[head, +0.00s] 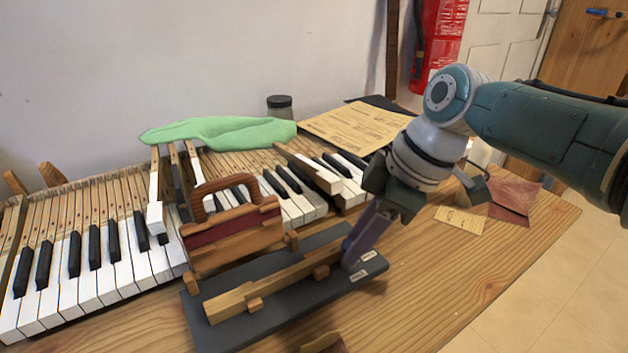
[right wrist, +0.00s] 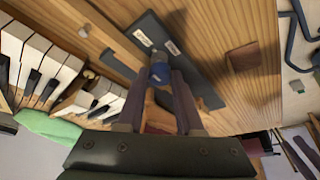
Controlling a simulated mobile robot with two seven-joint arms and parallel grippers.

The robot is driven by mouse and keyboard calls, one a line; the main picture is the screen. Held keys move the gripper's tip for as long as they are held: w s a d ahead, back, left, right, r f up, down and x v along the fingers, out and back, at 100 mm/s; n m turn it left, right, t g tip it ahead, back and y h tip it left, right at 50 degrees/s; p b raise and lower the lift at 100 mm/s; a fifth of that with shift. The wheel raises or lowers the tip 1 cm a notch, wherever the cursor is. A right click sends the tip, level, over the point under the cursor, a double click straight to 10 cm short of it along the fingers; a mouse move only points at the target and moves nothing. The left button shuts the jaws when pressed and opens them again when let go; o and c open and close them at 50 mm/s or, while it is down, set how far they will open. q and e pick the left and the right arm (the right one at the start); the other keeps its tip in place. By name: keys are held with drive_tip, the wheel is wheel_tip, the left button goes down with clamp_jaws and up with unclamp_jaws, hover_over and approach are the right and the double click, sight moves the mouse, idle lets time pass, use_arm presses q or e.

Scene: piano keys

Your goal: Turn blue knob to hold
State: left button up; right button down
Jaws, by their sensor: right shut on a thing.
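The blue knob (right wrist: 160,73) sits near the end of a dark grey base board (head: 270,317), beside two small white labels. My right gripper (head: 349,258) reaches down onto that end of the board. In the right wrist view its two fingers (right wrist: 161,78) stand on either side of the knob and are shut on it. In the head view the fingers hide the knob. The label lettering is too small to read. A wooden bar (head: 270,284) runs along the board toward the knob. My left gripper is not in view.
A wooden block with a curved handle (head: 232,240) stands right behind the board. Piano keys (head: 95,275) lie behind and to the left, with a green cloth (head: 215,131) over some. Sandpaper pieces (head: 461,219) lie at the right. The front right tabletop (head: 440,275) is clear.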

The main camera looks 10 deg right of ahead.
drive_tip(key=c, duration=0.6)
unclamp_jaws()
drive_tip(key=shift+d+r, duration=0.15)
drive_tip(key=shift+r, duration=0.25)
drive_tip(key=p+v, duration=0.4)
drive_tip(key=v, duration=0.5)
drive_tip(key=shift+s, duration=0.1)
